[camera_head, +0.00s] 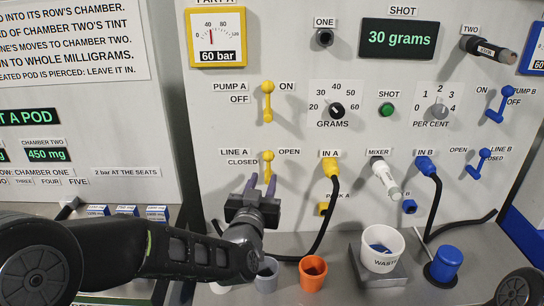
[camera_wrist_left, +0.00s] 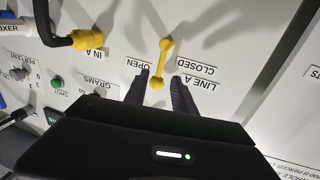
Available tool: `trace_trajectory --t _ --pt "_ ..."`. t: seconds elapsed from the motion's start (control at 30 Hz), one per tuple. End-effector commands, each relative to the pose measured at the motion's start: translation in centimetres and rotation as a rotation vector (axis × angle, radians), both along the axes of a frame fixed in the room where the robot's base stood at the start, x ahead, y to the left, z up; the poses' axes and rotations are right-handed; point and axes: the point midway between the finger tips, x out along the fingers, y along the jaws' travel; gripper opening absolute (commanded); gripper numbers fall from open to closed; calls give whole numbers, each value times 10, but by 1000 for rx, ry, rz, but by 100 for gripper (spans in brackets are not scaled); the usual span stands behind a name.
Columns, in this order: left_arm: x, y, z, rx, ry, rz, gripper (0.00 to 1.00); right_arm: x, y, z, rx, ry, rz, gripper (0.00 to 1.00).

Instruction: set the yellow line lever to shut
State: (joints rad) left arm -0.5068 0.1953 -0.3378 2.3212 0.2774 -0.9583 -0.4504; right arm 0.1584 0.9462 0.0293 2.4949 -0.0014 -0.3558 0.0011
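The yellow line lever (camera_head: 268,168) is on the upright panel, between the LINE A CLOSED label on its left and the OPEN label on its right. It stands roughly upright, leaning clearly to neither label in the head view. My left gripper (camera_head: 261,186) is open and empty, its two fingers pointing at the panel just below the lever in that view. In the left wrist view, the lever (camera_wrist_left: 162,62) has its near knob between the open fingertips (camera_wrist_left: 160,88), with a gap on both sides. Contact is not visible. My right gripper is not in view.
The yellow pump lever (camera_head: 267,102) is above, and the yellow IN A plug (camera_head: 330,167) with its black hose is to the right. An orange cup (camera_head: 313,273) and a grey cup (camera_head: 266,275) stand below. A white waste cup (camera_head: 381,262) stands further right.

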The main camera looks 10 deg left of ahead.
Motion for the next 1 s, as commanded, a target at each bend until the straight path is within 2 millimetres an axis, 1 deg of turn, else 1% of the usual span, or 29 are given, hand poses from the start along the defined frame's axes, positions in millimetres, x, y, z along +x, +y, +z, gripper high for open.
trace_trajectory --t 0.33,0.47,0.57,0.8,0.9,1.0 --pt "1 0 0 0 0 0 31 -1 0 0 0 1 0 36" --pt "8 1 1 0 0 1 31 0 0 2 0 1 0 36" --pt "19 1 1 1 0 1 31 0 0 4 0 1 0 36" --pt "56 3 0 2 1 1 31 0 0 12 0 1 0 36" --pt "69 4 0 2 2 1 31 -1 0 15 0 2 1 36" --pt "76 4 0 0 1 0 31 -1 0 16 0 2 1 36"
